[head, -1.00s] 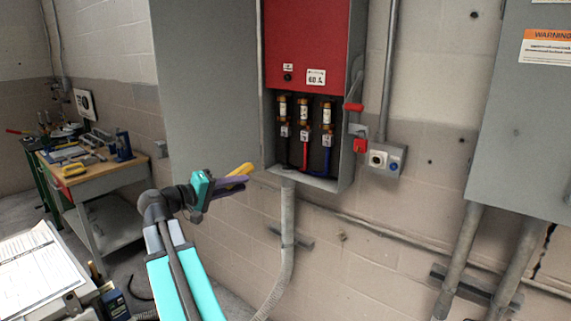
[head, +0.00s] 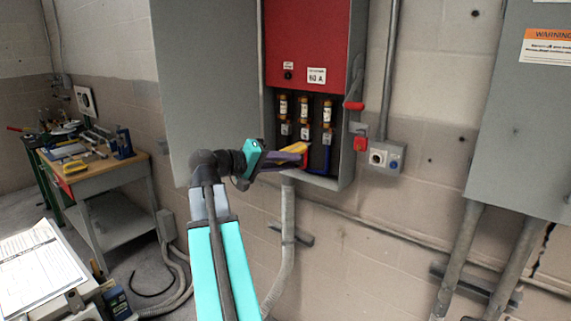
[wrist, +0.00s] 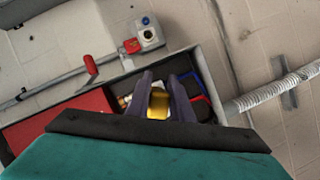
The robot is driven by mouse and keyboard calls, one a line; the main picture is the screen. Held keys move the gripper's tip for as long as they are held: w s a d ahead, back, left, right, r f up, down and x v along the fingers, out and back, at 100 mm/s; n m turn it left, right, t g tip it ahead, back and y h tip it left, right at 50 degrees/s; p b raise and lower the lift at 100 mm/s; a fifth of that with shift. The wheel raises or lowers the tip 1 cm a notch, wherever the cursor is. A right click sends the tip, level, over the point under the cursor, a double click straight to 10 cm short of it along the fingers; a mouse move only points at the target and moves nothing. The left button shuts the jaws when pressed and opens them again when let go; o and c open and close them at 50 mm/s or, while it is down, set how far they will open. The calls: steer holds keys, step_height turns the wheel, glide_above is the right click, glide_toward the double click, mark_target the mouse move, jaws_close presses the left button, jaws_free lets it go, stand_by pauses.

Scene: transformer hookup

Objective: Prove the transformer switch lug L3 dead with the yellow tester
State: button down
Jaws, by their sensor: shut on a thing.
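The yellow tester (head: 296,147) is held between the fingers of my gripper (head: 285,157), and it also shows in the wrist view (wrist: 158,103) between the dark fingers (wrist: 163,95). Its tip points into the lower part of the open switch box (head: 345,165). Three lugs with cables sit in a row under the fuses; the right one with the blue cable (head: 327,137) shows clearly. The left and middle lugs show above the tester, and their cables are partly hidden by it and the gripper. I cannot tell whether the tester touches any lug, or read lug labels.
The grey box door (head: 205,80) stands open on the left. A red handle (head: 354,105) and a small grey control box (head: 385,157) are at the box's right. A workbench (head: 115,178) stands at the left. A conduit (head: 288,225) runs down below the box.

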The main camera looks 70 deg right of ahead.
mark_target(303, 152)
steer(key=shift+d, duration=0.1)
steer(key=shift+s+d, duration=0.35)
steer(key=shift+d, duration=0.85)
steer(key=shift+s+d, duration=0.3)
steer(key=shift+d, duration=0.95)
steer(key=shift+s+d, duration=0.35)
steer(key=shift+d, duration=0.85)
steer(key=shift+s+d+r+b, duration=0.15)
steer(key=shift+d+b, duration=0.15)
steer(key=shift+d, duration=0.3)
stand_by(0.7)
steer(key=shift+a, duration=0.15)
steer(key=shift+w+a, duration=0.3)
steer(key=shift+a, duration=0.8)
steer(key=shift+w+a, duration=0.3)
steer(key=shift+a, duration=0.75)
steer(key=shift+w+a, duration=0.3)
steer(key=shift+a, duration=0.8)
steer(key=shift+w, duration=0.1)
